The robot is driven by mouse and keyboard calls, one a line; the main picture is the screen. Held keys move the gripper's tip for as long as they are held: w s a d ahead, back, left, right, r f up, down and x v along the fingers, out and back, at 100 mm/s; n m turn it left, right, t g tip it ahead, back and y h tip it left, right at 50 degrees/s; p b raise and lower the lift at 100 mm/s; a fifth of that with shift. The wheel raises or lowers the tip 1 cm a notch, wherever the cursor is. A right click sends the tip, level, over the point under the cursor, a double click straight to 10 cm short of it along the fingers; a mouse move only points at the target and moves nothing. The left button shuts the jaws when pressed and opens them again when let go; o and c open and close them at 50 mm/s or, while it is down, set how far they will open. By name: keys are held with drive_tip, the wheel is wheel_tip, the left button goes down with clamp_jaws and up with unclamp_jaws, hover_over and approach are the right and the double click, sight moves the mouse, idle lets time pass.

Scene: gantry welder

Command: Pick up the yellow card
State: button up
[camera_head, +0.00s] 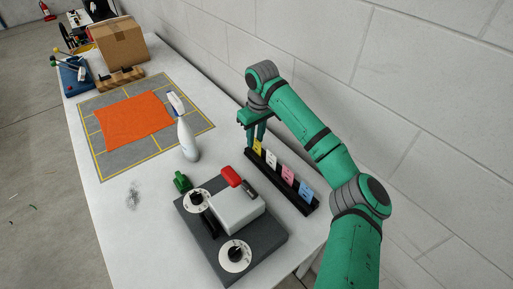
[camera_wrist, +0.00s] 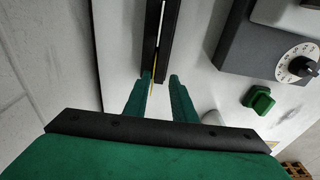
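The yellow card (camera_head: 257,147) stands upright in the far end of a black slotted rack (camera_head: 309,210) in the head view. My gripper (camera_head: 257,132) is just above and behind it, pointing down, and its fingers partly overlap the card's top in that view. In the wrist view, my gripper's fingers (camera_wrist: 160,77) are apart. The card shows there edge-on as a thin yellow line (camera_wrist: 153,80) between them, closer to the left finger. No grip on the card shows.
White (camera_head: 272,160), pink (camera_head: 288,175) and blue (camera_head: 306,192) cards stand in the same rack. A grey control box (camera_head: 262,247) with dials is in front of it. A white spray bottle (camera_head: 188,140) stands to the left. The block wall (camera_head: 330,60) is close behind.

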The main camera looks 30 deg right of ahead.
sight(257, 143)
drive_tip(key=shift+w+d+f, duration=0.15)
drive_tip(key=shift+d+f, duration=0.05)
drive_tip(key=shift+f, duration=0.55)
drive_tip(key=shift+w+d+f, duration=0.15)
drive_tip(key=shift+w+f, duration=0.05)
drive_tip(key=shift+f, duration=0.55)
drive_tip(key=shift+w+d+f, duration=0.15)
drive_tip(key=shift+d+f, duration=0.05)
drive_tip(key=shift+f, duration=0.55)
clamp_jaws()
drive_tip(key=shift+d, duration=0.1)
drive_tip(key=shift+r, duration=0.1)
